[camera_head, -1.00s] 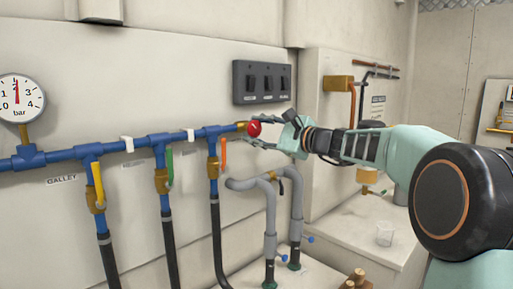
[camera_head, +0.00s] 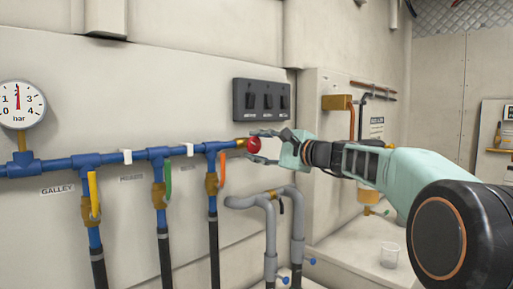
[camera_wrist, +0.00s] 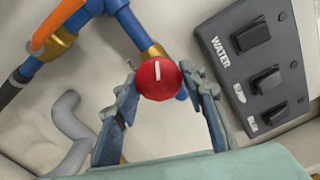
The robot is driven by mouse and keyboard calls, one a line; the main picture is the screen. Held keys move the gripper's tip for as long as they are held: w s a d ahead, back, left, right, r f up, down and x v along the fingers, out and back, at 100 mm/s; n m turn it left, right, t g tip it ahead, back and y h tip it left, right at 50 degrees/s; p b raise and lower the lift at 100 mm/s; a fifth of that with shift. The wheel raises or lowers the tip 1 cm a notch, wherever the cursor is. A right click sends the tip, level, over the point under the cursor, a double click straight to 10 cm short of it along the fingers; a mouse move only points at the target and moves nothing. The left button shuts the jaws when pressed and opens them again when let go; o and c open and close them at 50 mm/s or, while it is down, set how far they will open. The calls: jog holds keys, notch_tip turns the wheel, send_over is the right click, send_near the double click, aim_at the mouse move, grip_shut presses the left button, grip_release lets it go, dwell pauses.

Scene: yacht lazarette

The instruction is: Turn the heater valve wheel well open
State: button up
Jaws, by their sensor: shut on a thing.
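The red valve wheel (camera_head: 253,145) sits on a brass fitting at the right end of the blue pipe manifold.
An orange lever (camera_head: 222,167) hangs close left of the wheel, with green (camera_head: 168,176) and yellow (camera_head: 93,190) levers farther left. A black switch panel (camera_head: 263,98) is just above. Grey pipes (camera_head: 268,203) stand below. A pressure gauge (camera_head: 20,104) is at far left.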

jog(key=o, duration=1.2)
jog(key=shift+c, duration=0.2)
jog(key=shift+s+d, duration=0.1)
jog(key=v, duration=1.1)
jog(key=shift+s+d, duration=0.25)
jog(key=shift+s, duration=0.05)
